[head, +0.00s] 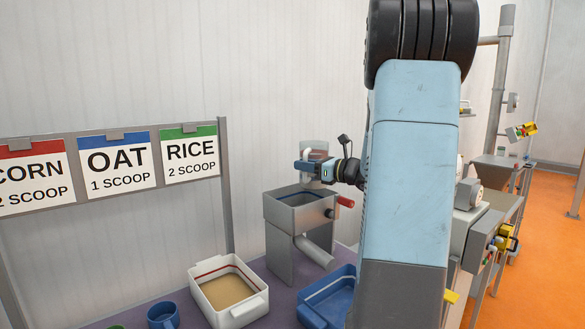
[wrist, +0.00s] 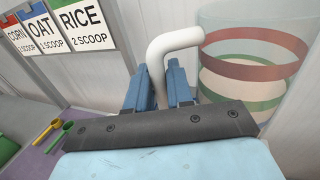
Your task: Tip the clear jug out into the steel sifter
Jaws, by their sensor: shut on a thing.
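The clear jug (head: 314,146) shows in the head view above the steel sifter, near upright. In the wrist view the jug (wrist: 262,72) has a red band, a green band, pale contents low inside and a white handle (wrist: 171,43). My gripper (head: 307,167) is shut on that handle; its blue fingers (wrist: 160,86) stand on either side of it in the wrist view. The steel sifter (head: 284,215) stands on the bench, with an open square hopper, a red-knobbed crank and a slanting spout. My gripper partly hides the jug in the head view.
A white tub (head: 257,307) of tan material stands in front left of the sifter. A blue tray (head: 313,314) lies below the spout, and a blue mug (head: 163,316) is at lower left. A label rail (head: 226,185) rises at left. My arm blocks the right.

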